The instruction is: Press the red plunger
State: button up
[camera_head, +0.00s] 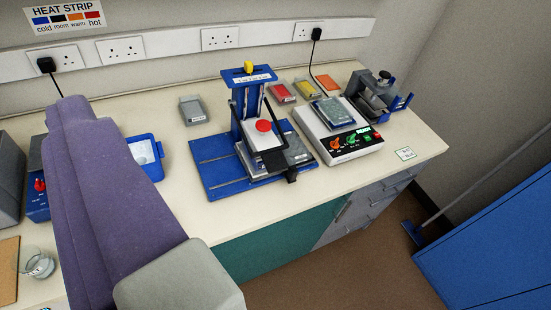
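A red round plunger cap (263,126) sits on top of a pale block in the blue pipetting stand (222,171) at the middle of the bench. The stand has a blue upright with a yellow knob (249,67) on top and a black lever frame (291,174) around its front. The red cap is uncovered from this side. Whether it is up or pressed down cannot be told. My purple-sleeved arm crosses the left of the view, apart from the stand in the picture. My gripper's fingers do not show.
A white control box (338,150) with an orange knob stands right of the stand, with a blue-and-black device (377,96) behind it. A grey box (193,111), small racks and a blue tray (146,157) surround it. A glass beaker (37,262) stands near left. The front bench strip is clear.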

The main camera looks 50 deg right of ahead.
aim_at(263, 125)
jog(key=i+l, duration=0.35)
jog(key=i, duration=0.25)
jog(key=i+l+u, duration=0.15)
jog(key=i+l, duration=0.25)
jog(key=i, duration=0.2)
